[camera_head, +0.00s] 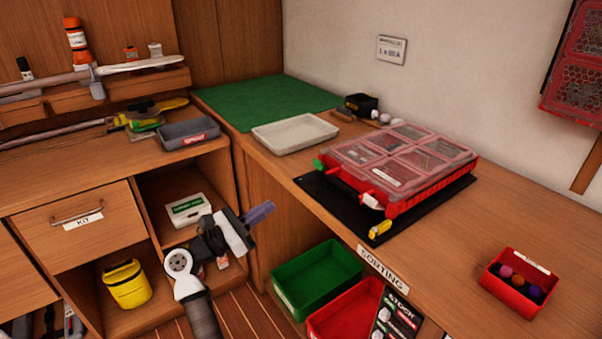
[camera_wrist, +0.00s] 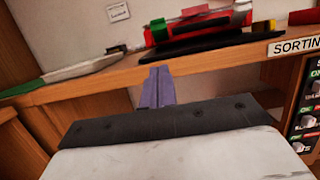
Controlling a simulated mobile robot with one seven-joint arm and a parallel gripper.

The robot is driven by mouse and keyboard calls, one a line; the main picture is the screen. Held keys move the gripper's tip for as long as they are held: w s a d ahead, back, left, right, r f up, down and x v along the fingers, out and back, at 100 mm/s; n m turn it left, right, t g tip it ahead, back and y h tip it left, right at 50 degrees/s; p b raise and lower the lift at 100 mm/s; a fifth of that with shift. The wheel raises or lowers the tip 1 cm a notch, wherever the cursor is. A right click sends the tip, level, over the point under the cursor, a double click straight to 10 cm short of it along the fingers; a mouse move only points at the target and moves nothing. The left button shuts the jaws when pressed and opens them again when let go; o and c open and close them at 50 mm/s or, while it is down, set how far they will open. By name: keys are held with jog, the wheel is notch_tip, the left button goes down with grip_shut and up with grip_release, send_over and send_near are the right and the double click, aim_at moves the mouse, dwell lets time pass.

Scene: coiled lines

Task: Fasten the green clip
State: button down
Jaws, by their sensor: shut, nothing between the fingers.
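The green clip (camera_head: 319,165) is a small block at the left front corner of a red organizer case (camera_head: 404,208) with a clear, divided lid. It seems to stick out from the case's edge; its exact angle is too small to tell. A white-tipped red clip (camera_head: 372,201) sits further along the same front side. My gripper (camera_head: 262,211) has purple fingers, closed together and empty, in front of the bench and lower left of the case. In the wrist view the fingers (camera_wrist: 157,82) point toward the bench edge, with the case (camera_wrist: 200,24) beyond, apart from them.
The case lies on a black mat (camera_head: 340,203) with a yellow piece (camera_head: 380,229) at its front corner. A pale tray (camera_head: 295,134) stands left of it. A small red bin (camera_head: 513,291) is at the right. Green (camera_head: 316,278) and red bins stand below the bench edge.

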jog(key=p, duration=0.4)
send_near(317, 163)
jog(key=w+d, duration=0.1)
jog(key=w+d+f, duration=0.1)
jog(key=d, duration=0.1)
jog(key=shift+w+d+f, duration=0.15)
jog(key=shift+f, duration=0.1)
jog(key=shift+w+d+r+p, duration=0.2)
jog(key=shift+d+r, duration=0.05)
jog(key=shift+r, duration=0.25)
jog(key=shift+w+d+r+p, duration=0.2)
jog(key=shift+d+r+p, duration=0.05)
jog(key=shift+r, duration=0.3)
jog(key=shift+w+d+r+p, duration=0.2)
jog(key=shift+d+r, duration=0.05)
jog(key=shift+r, duration=0.25)
